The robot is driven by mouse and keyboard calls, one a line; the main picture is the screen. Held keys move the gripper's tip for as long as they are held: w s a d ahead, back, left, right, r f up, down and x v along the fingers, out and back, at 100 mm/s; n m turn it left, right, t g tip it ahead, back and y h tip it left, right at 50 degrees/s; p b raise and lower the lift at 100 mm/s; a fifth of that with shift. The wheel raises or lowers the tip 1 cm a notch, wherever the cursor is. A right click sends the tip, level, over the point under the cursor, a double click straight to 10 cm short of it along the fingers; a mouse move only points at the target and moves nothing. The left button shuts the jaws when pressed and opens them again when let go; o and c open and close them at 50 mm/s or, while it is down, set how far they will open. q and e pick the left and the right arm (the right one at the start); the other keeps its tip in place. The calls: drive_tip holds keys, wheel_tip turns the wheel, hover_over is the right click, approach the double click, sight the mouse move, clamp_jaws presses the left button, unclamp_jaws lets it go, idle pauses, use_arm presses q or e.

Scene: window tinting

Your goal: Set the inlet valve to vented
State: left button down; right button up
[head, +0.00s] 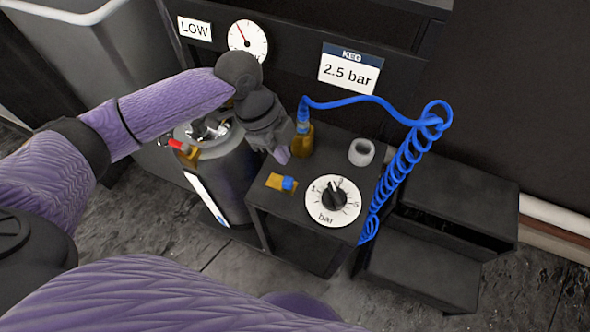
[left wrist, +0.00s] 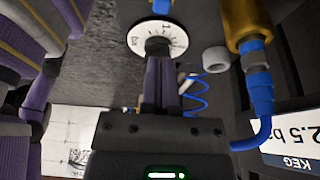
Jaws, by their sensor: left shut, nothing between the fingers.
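A small brass valve (head: 274,181) with a blue handle (head: 288,184) sits on the left front of the dark stand's top (head: 325,160). A blue part, probably that handle (left wrist: 161,6), is cut off at the top of the left wrist view. I cannot tell which setting it marks. My left gripper (head: 283,155) is above the stand's left side, behind the valve and apart from it in the picture. Its purple fingers are closed together and empty; they also show in the left wrist view (left wrist: 160,75). My right gripper is not in view.
A dial (head: 325,212) marked "bar" has a black knob. A brass fitting (head: 303,142) feeds a coiled blue hose (head: 410,160). A grey cup-like piece (head: 361,152) stands nearby. A dark keg (head: 228,168) is left; a gauge (head: 248,39) and 2.5 bar sign (head: 349,73) are behind.

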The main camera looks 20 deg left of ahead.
sight(285, 178)
use_arm(q)
drive_tip(key=b+x, duration=0.4)
drive_tip(key=x, duration=0.4)
drive_tip(key=shift+f, duration=0.25)
drive_tip(key=shift+d+f+b, duration=0.25)
drive_tip(key=shift+f+b, duration=0.2)
drive_tip(key=shift+f, duration=0.05)
drive_tip(key=shift+a+r, duration=0.1)
drive_tip(key=shift+a, duration=0.3)
drive_tip(key=shift+w+a+p, duration=0.1)
drive_tip(key=shift+a+p, duration=0.45)
drive_tip(key=shift+a, duration=0.85)
